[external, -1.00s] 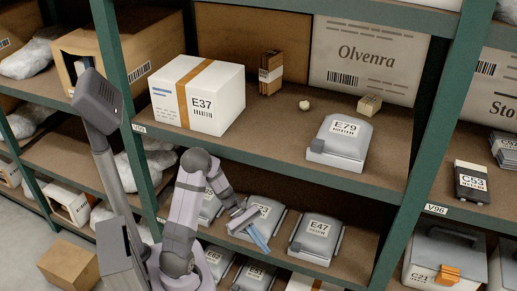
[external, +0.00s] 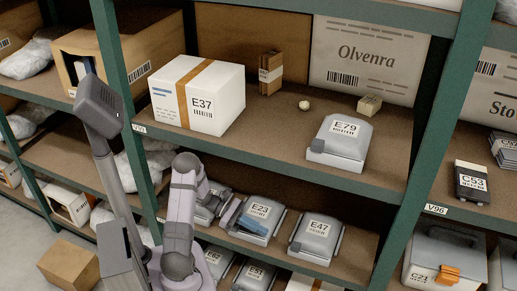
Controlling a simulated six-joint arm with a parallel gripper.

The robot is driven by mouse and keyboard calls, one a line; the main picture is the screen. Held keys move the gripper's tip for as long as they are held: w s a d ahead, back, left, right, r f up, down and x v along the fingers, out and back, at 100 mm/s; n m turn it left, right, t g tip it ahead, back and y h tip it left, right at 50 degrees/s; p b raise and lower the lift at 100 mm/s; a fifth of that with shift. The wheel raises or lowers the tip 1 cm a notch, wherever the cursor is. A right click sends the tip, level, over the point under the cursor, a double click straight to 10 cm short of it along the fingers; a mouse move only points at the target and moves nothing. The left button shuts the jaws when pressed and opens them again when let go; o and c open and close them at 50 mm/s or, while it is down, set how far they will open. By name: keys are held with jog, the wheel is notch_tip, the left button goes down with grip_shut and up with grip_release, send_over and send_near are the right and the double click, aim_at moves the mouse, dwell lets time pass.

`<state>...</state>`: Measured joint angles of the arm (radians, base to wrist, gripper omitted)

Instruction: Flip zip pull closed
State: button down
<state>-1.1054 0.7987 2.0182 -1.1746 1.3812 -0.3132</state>
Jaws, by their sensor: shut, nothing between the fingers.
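My gripper (external: 231,214) is shut and empty. It is over the lower shelf, at the left side of the grey case labelled E23 (external: 262,226), overlapping it in the picture. I cannot tell whether it touches the case. Another grey case, E47 (external: 318,236), sits to its right, and a further grey case is partly hidden behind my arm on the left. A similar grey case, E79 (external: 338,147), is on the shelf above. I cannot make out a zip pull on any of them.
The upper shelf (external: 270,140) holds a white box E37 (external: 212,98), a brown bundle (external: 270,73), a small round item (external: 304,105) and a small box (external: 369,105). Its front edge overhangs the lower shelf. Green posts (external: 408,190) stand at both sides.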

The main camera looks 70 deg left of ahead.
send_near(311, 258)
jog(key=shift+p+v, duration=0.35)
jog(key=shift+v, duration=0.45)
jog(key=shift+a+f, duration=0.1)
jog(key=shift+f, duration=0.05)
jog(key=w+d+b, duration=0.1)
jog(key=w+d, duration=0.7)
jog(key=shift+w+d, duration=0.15)
jog(key=p+v, duration=0.3)
jog(key=v, duration=0.6)
jog(key=shift+r, duration=0.25)
jog(key=shift+s+a, duration=0.35)
